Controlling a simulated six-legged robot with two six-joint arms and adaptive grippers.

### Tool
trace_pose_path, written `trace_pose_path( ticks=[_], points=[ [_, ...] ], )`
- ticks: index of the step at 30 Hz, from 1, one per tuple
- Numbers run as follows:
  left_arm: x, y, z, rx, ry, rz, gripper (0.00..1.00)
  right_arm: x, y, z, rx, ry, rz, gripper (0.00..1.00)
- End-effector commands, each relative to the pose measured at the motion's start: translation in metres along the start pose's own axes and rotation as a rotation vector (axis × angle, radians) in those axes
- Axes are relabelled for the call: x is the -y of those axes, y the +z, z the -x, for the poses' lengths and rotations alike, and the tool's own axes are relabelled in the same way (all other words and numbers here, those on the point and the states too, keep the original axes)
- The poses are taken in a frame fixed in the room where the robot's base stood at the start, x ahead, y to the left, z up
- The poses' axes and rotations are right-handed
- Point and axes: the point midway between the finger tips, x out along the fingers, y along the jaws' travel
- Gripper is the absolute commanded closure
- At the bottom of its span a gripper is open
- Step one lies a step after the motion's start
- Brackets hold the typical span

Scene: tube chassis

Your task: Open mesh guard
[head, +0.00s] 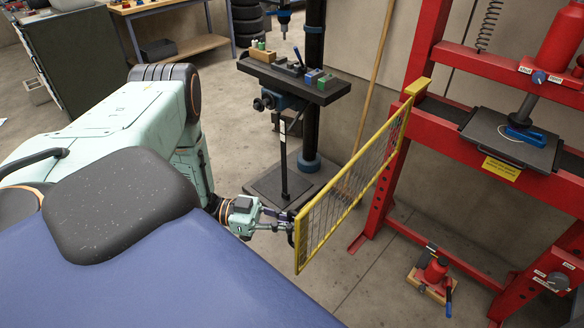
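The mesh guard (345,200) is a wire panel in a yellow frame, upright at the centre of the head view. Its far end meets the red press frame (428,60) at a yellow bracket (418,87). The panel stands out from the press at an angle, its free end towards me. My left gripper (286,217) is at the free edge of the guard, beside a dark part that may be a handle. The fingers are small and partly hidden there, so I cannot tell whether they are shut on it. My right gripper is not in view.
A black drill-press table (290,85) with small parts stands behind the guard, its base (290,185) on the floor. A wooden pole (375,80) leans behind. Concrete floor (375,275) is clear in front of the guard.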

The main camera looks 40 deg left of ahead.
Motion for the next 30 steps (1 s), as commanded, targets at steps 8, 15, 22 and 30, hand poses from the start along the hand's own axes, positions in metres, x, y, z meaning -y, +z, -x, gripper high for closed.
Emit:
trace_pose_path(
  ticks=[8,15,22,30],
  points=[
    [-0.001,0.0,0.002,-0.002,0.003,0.005,0.73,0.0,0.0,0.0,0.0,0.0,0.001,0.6],
    [0.0,-0.001,0.003,-0.003,0.001,0.002,0.68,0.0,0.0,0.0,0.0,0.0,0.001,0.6],
    [0.001,-0.001,0.011,-0.002,-0.003,-0.001,0.68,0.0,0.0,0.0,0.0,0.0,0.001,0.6],
    [0.001,-0.001,0.062,0.001,-0.004,-0.001,0.68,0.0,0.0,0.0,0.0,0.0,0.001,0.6]
  ],
)
